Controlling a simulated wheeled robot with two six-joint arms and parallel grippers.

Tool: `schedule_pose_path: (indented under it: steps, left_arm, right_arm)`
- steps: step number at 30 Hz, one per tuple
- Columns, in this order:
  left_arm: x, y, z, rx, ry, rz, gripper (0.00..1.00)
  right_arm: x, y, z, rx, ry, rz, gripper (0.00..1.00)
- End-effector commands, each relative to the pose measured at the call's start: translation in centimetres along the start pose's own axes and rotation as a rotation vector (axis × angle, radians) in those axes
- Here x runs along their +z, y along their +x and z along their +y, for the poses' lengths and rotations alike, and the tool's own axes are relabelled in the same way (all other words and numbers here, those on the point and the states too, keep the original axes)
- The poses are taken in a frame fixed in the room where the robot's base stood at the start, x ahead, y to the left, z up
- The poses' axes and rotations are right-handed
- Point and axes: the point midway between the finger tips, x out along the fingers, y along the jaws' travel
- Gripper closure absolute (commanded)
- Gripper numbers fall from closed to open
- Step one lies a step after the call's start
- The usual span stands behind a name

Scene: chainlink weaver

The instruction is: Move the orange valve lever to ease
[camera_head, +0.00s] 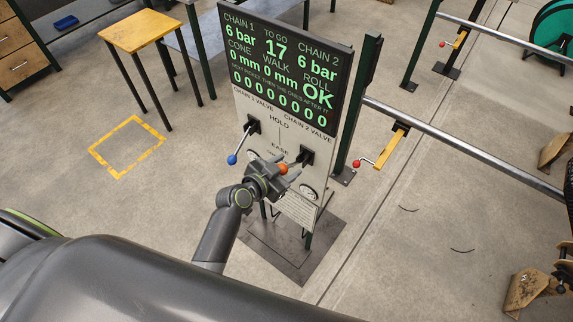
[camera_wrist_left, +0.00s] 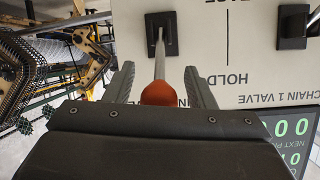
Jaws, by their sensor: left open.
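The orange-knobbed valve lever (camera_head: 283,169) sits on the right, CHAIN 2 side of the control panel (camera_head: 243,107). It juts out from its black mount (camera_head: 307,155). In the left wrist view its metal rod runs from the mount (camera_wrist_left: 160,36) to the orange knob (camera_wrist_left: 158,92). My left gripper (camera_head: 279,174) is at the knob, with its fingers (camera_wrist_left: 160,84) open on either side of it. Gaps show between knob and fingers. The HOLD label (camera_head: 279,126) is above the EASE label (camera_head: 280,150), which is partly hidden. My right gripper is not in view.
A blue-knobbed lever (camera_head: 232,160) juts from the panel's left side, close to my left gripper. The display (camera_head: 280,65) above reads 6 bar for both chains. A yellow table (camera_head: 139,30) and open floor lie left.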

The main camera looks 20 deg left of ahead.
Motion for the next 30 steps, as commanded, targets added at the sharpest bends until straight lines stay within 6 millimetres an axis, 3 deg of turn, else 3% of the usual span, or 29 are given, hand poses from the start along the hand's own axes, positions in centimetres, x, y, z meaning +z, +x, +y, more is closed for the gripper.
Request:
schedule_pose_path:
  steps: [12,23,30]
  left_arm:
    - [0.02,0.55,0.04,0.001,-0.001,0.000,0.52]
    - [0.03,0.52,0.02,0.000,-0.001,-0.001,0.99]
    - [0.09,0.61,0.00,0.000,0.000,0.001,1.00]
  right_arm:
    - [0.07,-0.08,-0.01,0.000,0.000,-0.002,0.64]
    - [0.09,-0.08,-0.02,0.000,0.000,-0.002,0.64]
    - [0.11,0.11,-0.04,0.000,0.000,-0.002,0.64]
